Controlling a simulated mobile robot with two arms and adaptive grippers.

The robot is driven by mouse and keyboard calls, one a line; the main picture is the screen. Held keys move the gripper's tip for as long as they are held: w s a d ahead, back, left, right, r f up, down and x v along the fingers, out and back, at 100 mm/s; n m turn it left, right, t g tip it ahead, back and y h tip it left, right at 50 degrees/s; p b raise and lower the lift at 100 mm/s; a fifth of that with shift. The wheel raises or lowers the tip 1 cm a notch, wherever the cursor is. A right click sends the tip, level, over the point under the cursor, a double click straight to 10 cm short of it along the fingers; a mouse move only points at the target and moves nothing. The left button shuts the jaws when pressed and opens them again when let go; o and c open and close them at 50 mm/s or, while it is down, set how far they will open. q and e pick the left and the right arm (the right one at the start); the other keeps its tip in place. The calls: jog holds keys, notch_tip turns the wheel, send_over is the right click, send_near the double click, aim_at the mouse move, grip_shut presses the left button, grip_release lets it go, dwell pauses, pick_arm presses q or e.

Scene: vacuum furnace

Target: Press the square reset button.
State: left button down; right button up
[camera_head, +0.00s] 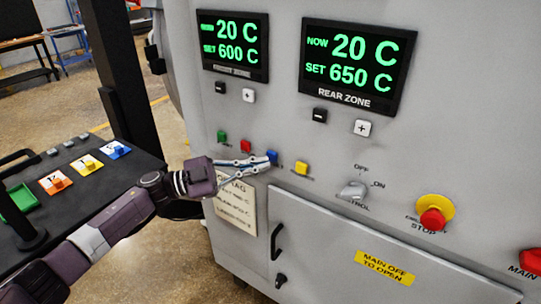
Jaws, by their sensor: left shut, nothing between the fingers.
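My left gripper (268,162) comes in from the left, shut and empty. Its fingertips are at the blue button and overlap its lower edge in the picture; I cannot tell whether they touch it. My right gripper is not in view.
Above are the front (234,45) and rear zone displays (356,66) with small black and white buttons. To the right are a control switch (352,191) and a red emergency stop (433,219). A cabinet door (330,250) is below. A dark table (70,190) with coloured tags stands left.

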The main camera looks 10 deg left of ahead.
pick_arm(q)
jog(key=s, duration=0.1)
jog(key=s+a+p, duration=0.1)
jog(key=s, duration=0.1)
jog(key=s+p, duration=0.1)
jog(key=shift+s+a, duration=0.35)
jog(key=shift+s, duration=0.05)
jog(key=shift+w+f, duration=0.1)
dwell(0.6)
